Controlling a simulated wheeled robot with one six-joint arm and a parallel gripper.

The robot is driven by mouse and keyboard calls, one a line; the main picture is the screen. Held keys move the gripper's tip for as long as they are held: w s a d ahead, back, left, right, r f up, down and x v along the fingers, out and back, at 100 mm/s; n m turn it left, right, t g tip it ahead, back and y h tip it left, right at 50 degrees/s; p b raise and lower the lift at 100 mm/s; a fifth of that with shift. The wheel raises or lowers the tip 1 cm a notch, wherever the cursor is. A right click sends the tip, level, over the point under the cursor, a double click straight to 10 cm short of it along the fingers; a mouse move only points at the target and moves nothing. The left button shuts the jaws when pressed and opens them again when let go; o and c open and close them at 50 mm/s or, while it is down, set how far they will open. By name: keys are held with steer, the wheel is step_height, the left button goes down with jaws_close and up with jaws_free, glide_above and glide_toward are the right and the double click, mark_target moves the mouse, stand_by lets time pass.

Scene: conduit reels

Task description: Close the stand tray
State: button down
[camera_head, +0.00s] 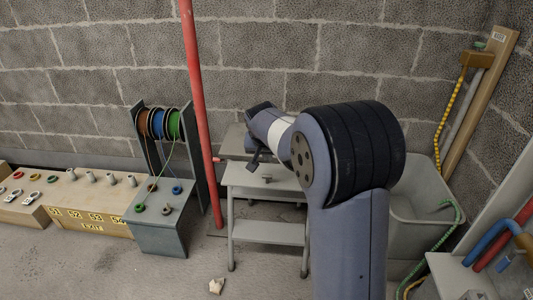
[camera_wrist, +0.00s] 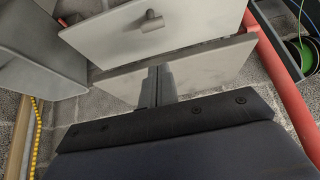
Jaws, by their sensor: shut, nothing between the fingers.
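The grey stand (camera_head: 230,205) is beside the red pole in the head view, with its flat top (camera_head: 234,142) at the back. Its light grey tray (camera_head: 245,178) sticks out in front of the top and carries a small knob (camera_head: 267,179). In the wrist view the tray (camera_wrist: 200,22) and its knob (camera_wrist: 152,20) are at the top, with another grey panel (camera_wrist: 215,65) nearer. My gripper (camera_wrist: 158,70) is shut and empty, its fingers over that nearer panel. In the head view my gripper (camera_head: 254,163) is behind the knob, apart from it; my arm hides the stand's right side.
The red pole (camera_head: 194,80) stands close to the stand's left. A grey bin (camera_head: 420,205) with a green hose is at the right. A reel rack (camera_head: 160,225) and a yellow-labelled block (camera_head: 85,215) are at the left. A pale lump (camera_head: 216,286) lies on the floor.

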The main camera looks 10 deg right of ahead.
steer(key=b, duration=0.2)
glide_above(267, 184)
steer(key=f, duration=0.5)
steer(key=shift+s, duration=0.2)
steer(key=shift+w+f, duration=0.1)
steer(key=shift+f, duration=0.1)
